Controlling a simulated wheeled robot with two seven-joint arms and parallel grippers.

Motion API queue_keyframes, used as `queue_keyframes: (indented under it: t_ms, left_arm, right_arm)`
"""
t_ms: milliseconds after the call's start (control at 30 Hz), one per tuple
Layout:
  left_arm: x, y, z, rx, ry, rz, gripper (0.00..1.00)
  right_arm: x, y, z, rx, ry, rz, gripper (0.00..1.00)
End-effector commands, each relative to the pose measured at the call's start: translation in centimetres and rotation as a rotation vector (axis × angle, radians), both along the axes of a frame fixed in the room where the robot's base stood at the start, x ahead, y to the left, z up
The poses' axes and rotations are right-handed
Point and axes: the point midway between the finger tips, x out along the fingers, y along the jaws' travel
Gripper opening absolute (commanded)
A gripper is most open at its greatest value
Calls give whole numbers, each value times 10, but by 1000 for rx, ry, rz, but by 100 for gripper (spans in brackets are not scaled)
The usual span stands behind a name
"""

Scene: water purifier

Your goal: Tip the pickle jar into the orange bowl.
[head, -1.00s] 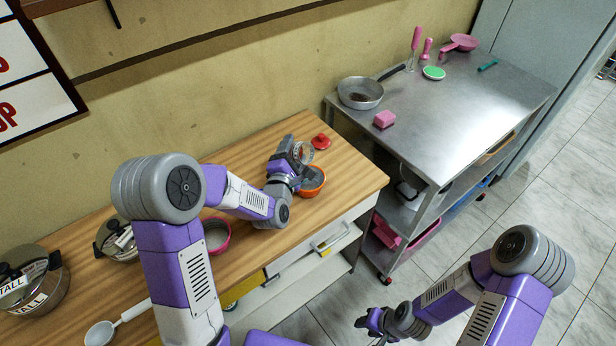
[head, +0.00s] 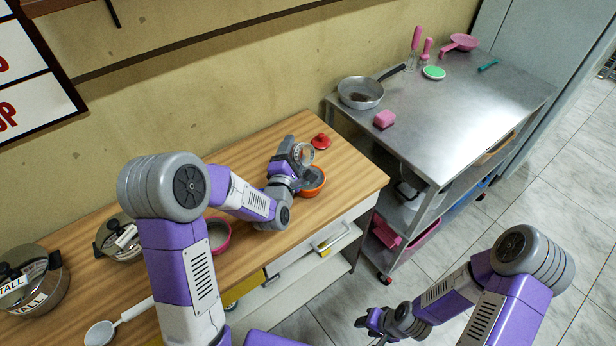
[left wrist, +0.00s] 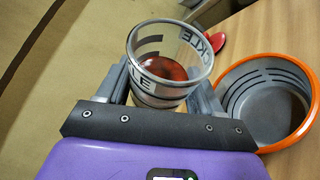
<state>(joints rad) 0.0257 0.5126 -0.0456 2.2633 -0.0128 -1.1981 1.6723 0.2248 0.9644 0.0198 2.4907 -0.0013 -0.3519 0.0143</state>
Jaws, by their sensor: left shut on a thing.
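The pickle jar is a clear open glass with dark lettering and a reddish content at its bottom; it shows in the left wrist view (left wrist: 168,62) and, small, in the head view (head: 304,154). My left gripper (head: 298,163) is shut on the jar, with a finger on each side of it in the left wrist view (left wrist: 160,92). The orange bowl (head: 314,190), grey inside, stands on the wooden counter right beside the jar; it fills the right of the left wrist view (left wrist: 262,140). My right gripper (head: 372,326) hangs low over the floor, away from the counter; its fingers are too small to judge.
A red lid (head: 321,141) lies on the counter behind the jar. A pink bowl (head: 218,236), lidded pots (head: 30,285) and a white ladle (head: 103,332) are on the counter to the left. A metal table (head: 450,105) with a pan (head: 360,92) stands at the right.

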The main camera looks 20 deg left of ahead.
Motion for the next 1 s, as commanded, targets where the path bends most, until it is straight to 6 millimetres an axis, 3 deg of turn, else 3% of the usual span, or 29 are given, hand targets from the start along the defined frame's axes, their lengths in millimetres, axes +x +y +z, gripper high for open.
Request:
queue_keyframes:
  t_ms: [1000]
  left_arm:
    - [0,-1,-2,57,-24,0,30]
  right_arm:
    - [0,0,0,0,0,0,40]
